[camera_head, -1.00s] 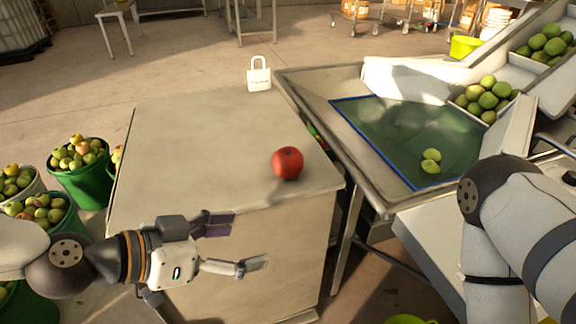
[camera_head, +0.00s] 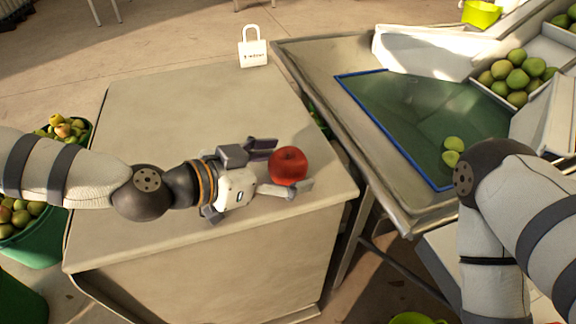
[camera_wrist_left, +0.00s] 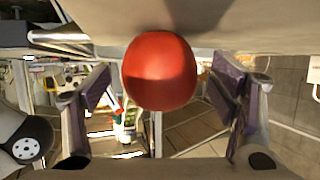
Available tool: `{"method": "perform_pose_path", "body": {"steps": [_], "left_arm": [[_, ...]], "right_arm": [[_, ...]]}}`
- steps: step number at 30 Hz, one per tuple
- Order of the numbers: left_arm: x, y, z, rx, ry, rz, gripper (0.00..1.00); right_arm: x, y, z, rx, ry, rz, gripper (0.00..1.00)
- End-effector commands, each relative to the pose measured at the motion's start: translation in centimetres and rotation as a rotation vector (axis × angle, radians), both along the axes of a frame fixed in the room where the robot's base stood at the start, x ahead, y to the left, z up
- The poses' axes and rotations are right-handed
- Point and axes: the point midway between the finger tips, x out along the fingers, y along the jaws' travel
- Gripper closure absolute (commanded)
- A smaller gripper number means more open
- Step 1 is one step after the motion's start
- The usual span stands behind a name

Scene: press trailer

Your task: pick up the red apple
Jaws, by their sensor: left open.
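The red apple (camera_head: 288,165) sits on the pale table (camera_head: 190,110) near its right front corner. My left gripper (camera_head: 284,168) is open, with its fingers pointing right and the apple at their tips in the head view. In the left wrist view the apple (camera_wrist_left: 160,71) lies between the two spread fingers (camera_wrist_left: 160,95), with gaps on both sides. I cannot tell that either finger touches it. My right arm shows at the right edge of the head view, but its gripper is out of view.
A metal sorting trough (camera_head: 310,62) with a green, blue-edged mat (camera_head: 410,115) stands right of the table. Two green fruits (camera_head: 452,151) lie on the mat. Fruit buckets (camera_head: 40,250) stand at left.

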Motion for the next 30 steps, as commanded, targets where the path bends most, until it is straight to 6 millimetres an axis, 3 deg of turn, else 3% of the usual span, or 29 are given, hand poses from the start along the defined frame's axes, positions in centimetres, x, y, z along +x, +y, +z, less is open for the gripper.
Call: {"method": "perform_pose_path", "body": {"steps": [9,15,17,25,30], "left_arm": [[0.7,-0.9,-0.3,-0.001,-0.002,0.001,0.21],[0.7,-0.9,-0.3,-0.001,-0.002,0.001,0.67],[0.7,-0.9,-0.3,-0.001,-0.002,0.001,0.76],[0.7,-0.9,-0.1,-0.001,-0.004,0.0,0.76],[0.7,-1.1,2.3,-0.001,-0.014,0.001,0.76]], "right_arm": [[-0.1,0.0,-0.1,0.0,0.003,0.0,1.0],[-0.1,0.0,-0.1,0.0,0.003,0.0,1.0],[-0.1,0.0,-0.1,0.0,0.003,0.0,1.0],[0.0,0.0,0.0,0.0,-0.001,0.0,1.0],[1.2,0.0,1.3,0.0,-0.041,0.0,1.0]]}}
